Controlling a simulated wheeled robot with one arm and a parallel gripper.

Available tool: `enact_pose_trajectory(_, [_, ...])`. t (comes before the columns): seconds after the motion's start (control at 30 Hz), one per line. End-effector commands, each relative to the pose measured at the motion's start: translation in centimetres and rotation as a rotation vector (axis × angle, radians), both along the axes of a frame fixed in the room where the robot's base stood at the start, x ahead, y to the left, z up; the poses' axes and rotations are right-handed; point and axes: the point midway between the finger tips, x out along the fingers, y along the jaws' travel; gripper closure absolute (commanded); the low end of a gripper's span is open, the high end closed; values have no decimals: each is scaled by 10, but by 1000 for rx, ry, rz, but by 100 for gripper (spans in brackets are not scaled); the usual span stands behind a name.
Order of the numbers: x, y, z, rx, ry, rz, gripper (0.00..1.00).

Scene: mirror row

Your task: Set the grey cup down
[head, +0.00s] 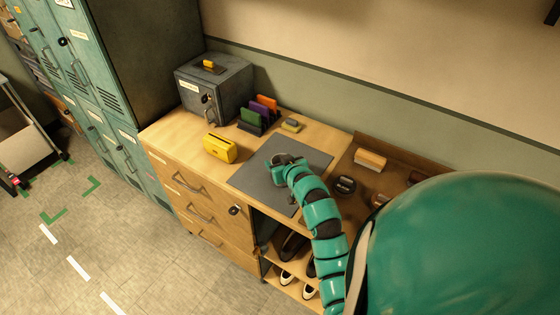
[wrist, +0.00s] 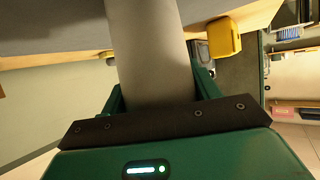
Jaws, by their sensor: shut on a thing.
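My gripper (wrist: 160,98) is shut on the grey cup (wrist: 150,50), which fills the middle of the wrist view between the two green fingers. In the head view my teal arm reaches over the dark grey mat (head: 252,181) on the wooden cabinet top, and my gripper (head: 284,161) is above or at the mat's back part. The cup is small and mostly hidden by my arm there. I cannot tell whether the cup touches the mat.
A yellow box (head: 220,149) stands left of the mat. A grey safe (head: 215,88), a coloured file rack (head: 259,114) and a small block (head: 291,125) stand behind. A brush (head: 370,160) and round tins (head: 345,184) lie right. Bare mat shows around my gripper.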

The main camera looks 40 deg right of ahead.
Motion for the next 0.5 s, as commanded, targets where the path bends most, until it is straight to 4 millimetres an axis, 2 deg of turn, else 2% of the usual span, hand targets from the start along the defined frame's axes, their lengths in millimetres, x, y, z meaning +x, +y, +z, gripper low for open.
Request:
enact_pose_trajectory(0.07, [0,0,-2,0,-1,0,67])
enact_pose_trajectory(0.1, [0,0,-2,0,0,0,35])
enact_pose_trajectory(0.2, [0,0,-2,0,0,0,17])
enact_pose_trajectory(0.5, [0,0,-1,0,1,0,17])
